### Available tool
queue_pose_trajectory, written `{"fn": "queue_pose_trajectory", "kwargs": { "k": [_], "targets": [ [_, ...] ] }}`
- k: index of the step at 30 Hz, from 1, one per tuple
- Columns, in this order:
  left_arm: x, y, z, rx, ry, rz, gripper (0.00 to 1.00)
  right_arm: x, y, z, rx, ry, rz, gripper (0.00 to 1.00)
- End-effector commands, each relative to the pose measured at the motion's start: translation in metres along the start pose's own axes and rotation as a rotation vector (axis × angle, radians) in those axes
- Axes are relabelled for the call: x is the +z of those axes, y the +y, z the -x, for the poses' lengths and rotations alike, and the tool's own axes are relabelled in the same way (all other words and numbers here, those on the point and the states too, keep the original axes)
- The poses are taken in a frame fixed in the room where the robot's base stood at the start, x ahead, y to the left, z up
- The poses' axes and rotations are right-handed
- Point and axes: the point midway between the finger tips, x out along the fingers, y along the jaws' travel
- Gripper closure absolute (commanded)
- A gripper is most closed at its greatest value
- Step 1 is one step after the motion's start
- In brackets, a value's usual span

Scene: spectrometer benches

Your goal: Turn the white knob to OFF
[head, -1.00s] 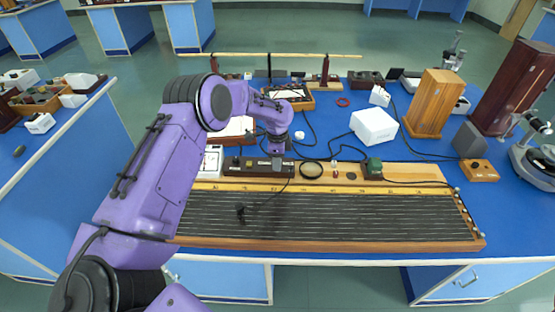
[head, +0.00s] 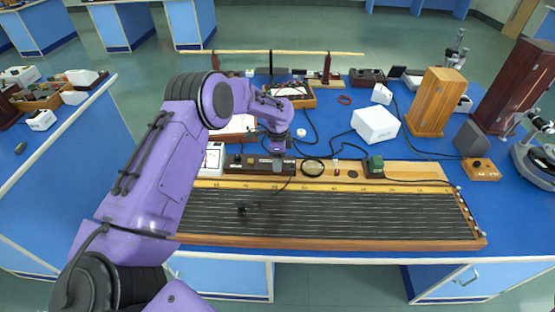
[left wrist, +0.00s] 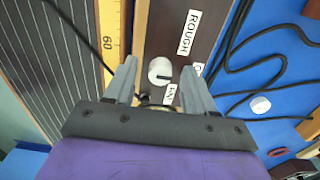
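The white knob (left wrist: 160,71) sits on a dark brown wooden box (left wrist: 160,30), with a small dark mark on its lower right side in the left wrist view. Labels beside it read ROUGH (left wrist: 188,33), a partly hidden one starting with O (left wrist: 197,70), and a partly hidden one (left wrist: 169,94) nearest my gripper. My left gripper (left wrist: 159,64) is open, one finger on each side of the knob with gaps showing. In the head view my left gripper (head: 277,163) is over the box (head: 240,165) and hides the knob. My right gripper is not in view.
A long stringed wooden board (head: 340,215) lies in front of the box. Black cables (left wrist: 270,40) run beside the box. A white box (head: 375,124) stands farther back.

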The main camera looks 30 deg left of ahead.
Motion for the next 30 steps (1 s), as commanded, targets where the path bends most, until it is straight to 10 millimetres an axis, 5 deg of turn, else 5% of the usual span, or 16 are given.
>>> {"fn": "queue_pose_trajectory", "kwargs": {
  "k": [15, 30],
  "targets": [
    [0.001, -0.001, 0.094, 0.0, 0.001, 0.001, 0.45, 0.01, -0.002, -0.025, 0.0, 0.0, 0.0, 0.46],
    [0.002, 0.0, 0.104, 0.002, 0.0, 0.001, 0.45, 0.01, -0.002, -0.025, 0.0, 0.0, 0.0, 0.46]
  ]
}}
